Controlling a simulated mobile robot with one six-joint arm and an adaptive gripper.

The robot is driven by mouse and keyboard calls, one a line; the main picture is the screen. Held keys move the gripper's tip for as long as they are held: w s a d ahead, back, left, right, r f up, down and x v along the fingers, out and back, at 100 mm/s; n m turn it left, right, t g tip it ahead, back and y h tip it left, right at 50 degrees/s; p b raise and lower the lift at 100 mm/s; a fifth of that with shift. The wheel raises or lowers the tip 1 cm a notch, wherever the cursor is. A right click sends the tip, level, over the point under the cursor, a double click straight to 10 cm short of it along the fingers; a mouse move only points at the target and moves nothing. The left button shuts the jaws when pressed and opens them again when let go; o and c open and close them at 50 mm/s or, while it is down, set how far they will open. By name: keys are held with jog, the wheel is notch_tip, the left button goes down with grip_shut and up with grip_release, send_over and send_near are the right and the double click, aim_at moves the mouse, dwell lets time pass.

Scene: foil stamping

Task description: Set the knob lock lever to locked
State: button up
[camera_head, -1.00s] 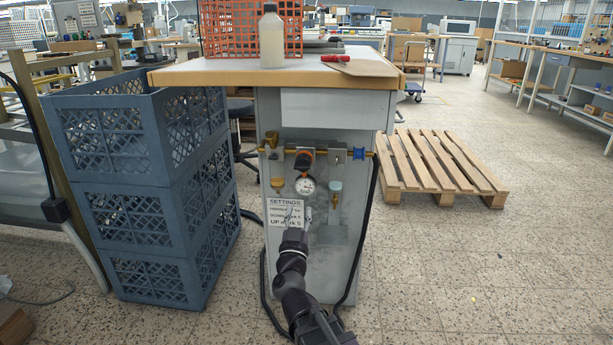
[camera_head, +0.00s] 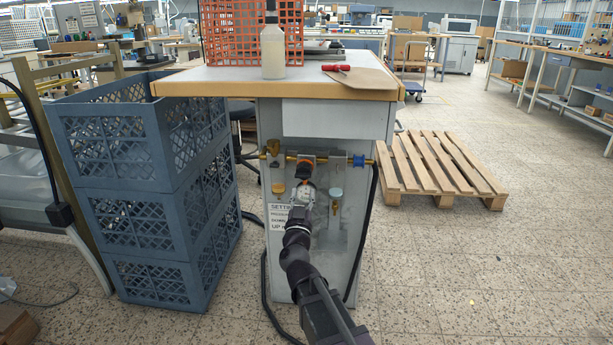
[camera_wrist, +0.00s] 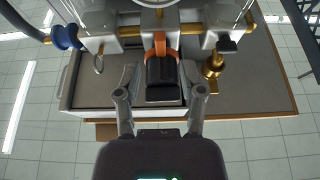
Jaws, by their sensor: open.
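An orange-and-black knob (camera_head: 305,168) sits on the brass pipe run on the front of the grey cabinet. In the wrist view its black body (camera_wrist: 162,78) lies between my fingers, with an orange part (camera_wrist: 160,43) beyond it that may be the lock lever. The lever's setting cannot be read. My gripper (camera_wrist: 160,72) is open, one finger on each side of the black body, with gaps showing; contact is not visible.
Blue crates (camera_head: 150,210) stand left of the cabinet. The worktop (camera_head: 190,88) overhangs above. A pallet (camera_head: 440,165) lies right.

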aim_at(306, 181)
jog(key=shift+p+x, duration=0.8)
jog(key=shift+x, duration=1.95)
grip_shut()
jog(key=shift+d, duration=0.2)
jog(key=shift+a, duration=0.15)
